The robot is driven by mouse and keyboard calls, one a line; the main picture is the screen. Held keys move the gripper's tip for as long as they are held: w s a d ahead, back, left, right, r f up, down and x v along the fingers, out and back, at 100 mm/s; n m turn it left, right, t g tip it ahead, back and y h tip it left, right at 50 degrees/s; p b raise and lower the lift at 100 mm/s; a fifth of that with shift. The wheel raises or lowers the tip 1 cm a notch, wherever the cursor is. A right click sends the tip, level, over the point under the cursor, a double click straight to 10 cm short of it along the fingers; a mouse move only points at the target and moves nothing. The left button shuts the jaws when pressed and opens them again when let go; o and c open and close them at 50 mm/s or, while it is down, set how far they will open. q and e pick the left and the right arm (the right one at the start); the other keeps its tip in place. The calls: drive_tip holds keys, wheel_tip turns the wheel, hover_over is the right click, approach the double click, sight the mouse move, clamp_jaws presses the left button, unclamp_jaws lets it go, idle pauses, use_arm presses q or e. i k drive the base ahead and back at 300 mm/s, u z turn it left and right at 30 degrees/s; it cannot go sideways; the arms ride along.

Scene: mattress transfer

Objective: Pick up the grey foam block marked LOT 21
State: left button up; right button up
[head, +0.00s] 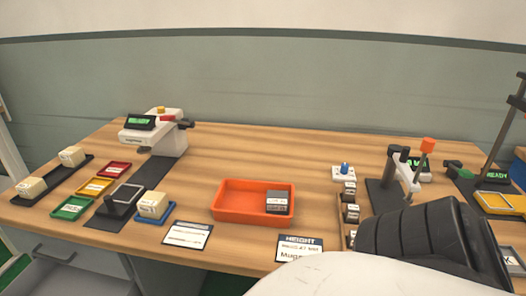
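A grey block (278,203) with a dark top and a pale label sits in the right part of an orange tray (228,216). Its label is too small to read. Several small grey-brown blocks (350,211) with pale labels stand in a row in a narrow wooden rack just right of the tray. I cannot read LOT 21 on any block. Neither gripper shows. A dark ribbed part and a white part of my own body cover the lower right and hide some of the table there.
Cream blocks (72,155) sit on a dark strip and a blue tray (156,217) at left. A white device with a green display (140,122) stands at the back left. A lever stand (402,170) is at right. Printed cards (188,235) lie along the front edge. The back middle is clear.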

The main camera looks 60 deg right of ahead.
sight(277, 202)
drive_tip(key=z, duration=0.95)
drive_tip(key=k, duration=0.25)
drive_tip(key=z, duration=0.9)
drive_tip(key=i, duration=0.3)
drive_tip(key=z, duration=2.65)
drive_tip(key=k, duration=1.3)
drive_tip(key=u, duration=2)
